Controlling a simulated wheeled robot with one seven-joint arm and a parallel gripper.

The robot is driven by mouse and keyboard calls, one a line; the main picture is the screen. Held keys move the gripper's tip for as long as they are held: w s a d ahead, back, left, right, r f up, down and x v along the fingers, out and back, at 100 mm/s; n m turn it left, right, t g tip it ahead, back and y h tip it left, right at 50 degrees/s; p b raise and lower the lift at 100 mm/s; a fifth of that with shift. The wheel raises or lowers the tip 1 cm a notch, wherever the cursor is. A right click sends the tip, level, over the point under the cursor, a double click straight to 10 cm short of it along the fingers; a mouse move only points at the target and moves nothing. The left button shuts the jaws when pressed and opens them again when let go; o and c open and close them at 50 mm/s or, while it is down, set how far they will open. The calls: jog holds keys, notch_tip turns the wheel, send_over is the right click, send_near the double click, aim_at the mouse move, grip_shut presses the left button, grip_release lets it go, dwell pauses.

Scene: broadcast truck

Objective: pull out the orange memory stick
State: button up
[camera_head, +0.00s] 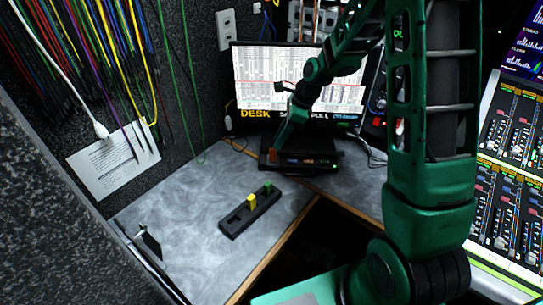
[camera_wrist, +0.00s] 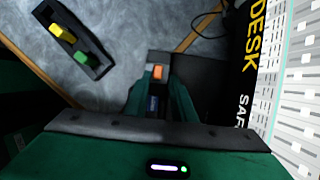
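The orange memory stick (camera_wrist: 158,72) shows in the wrist view as a small orange block between the fingers of my gripper (camera_wrist: 160,78). Whether the fingers touch it is unclear. In the head view my gripper (camera_head: 274,150) reaches down to the left front of a flat black device (camera_head: 318,160) below the monitor. A small orange patch shows at the fingertips there. The fingers hide most of the stick and where it meets the device. A small blue patch (camera_wrist: 153,103) lies nearer the palm.
A black slotted holder (camera_head: 235,222) on the grey desk (camera_head: 190,225) carries a yellow stick (camera_head: 251,201) and a green stick (camera_head: 268,188). The monitor (camera_head: 258,75) stands close behind my gripper. A dark opening (camera_head: 315,240) lies beyond the desk's wooden edge.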

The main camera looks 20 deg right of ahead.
aim_at(273, 151)
jog(key=shift+x, duration=3.1)
jog(key=shift+s, duration=0.15)
grip_shut()
